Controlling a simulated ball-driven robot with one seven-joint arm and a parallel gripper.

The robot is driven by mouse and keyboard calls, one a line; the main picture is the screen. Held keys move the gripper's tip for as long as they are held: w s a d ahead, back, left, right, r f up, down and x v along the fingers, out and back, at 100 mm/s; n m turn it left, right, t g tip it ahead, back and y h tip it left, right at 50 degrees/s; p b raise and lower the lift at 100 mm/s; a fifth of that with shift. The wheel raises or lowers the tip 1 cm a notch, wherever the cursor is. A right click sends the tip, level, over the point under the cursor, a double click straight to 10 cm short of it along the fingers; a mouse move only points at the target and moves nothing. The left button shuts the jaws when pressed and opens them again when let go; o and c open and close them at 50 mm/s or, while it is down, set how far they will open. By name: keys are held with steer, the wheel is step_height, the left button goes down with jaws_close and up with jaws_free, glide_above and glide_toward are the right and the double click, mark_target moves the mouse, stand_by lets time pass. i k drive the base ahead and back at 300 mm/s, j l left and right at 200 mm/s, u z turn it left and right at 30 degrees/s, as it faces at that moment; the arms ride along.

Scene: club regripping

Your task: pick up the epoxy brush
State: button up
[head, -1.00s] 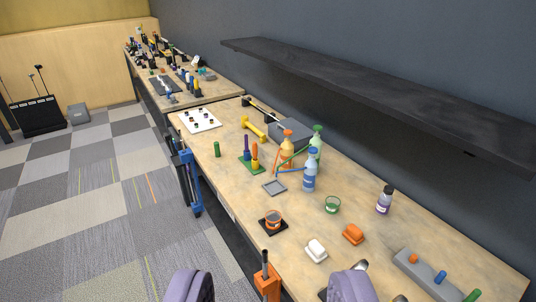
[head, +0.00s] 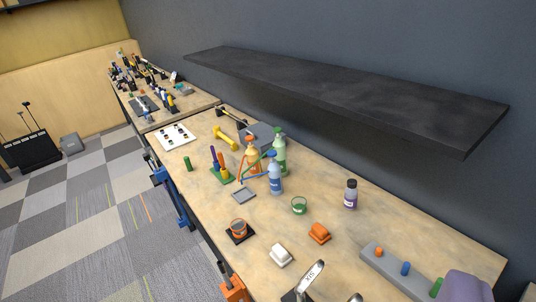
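I cannot pick out an epoxy brush with certainty at this size.
Orange, blue and green spray bottles (head: 275,180) stand mid-bench. A purple-labelled bottle (head: 351,195), orange block (head: 319,233), white block (head: 281,255) and grey pegged block (head: 385,264) lie rightward. A club head (head: 311,277) is at the front. A dark shelf (head: 330,100) overhangs the bench.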

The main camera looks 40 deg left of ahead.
mark_target(220, 159)
steer(key=i+j+z, duration=0.15)
steer(key=j+z, duration=0.2)
steer(key=j, duration=0.25)
steer(key=j+z, duration=0.3)
steer(key=j, duration=0.25)
steer(key=j+z, duration=0.35)
steer(key=j, duration=1.1)
steer(key=j+z, duration=0.15)
steer(key=j, duration=0.7)
steer(key=k+j, duration=0.1)
steer(key=j, duration=0.7)
steer(key=j+z, duration=0.1)
steer(key=j, duration=0.75)
steer(key=i+j, duration=0.3)
steer(key=i, duration=0.1)
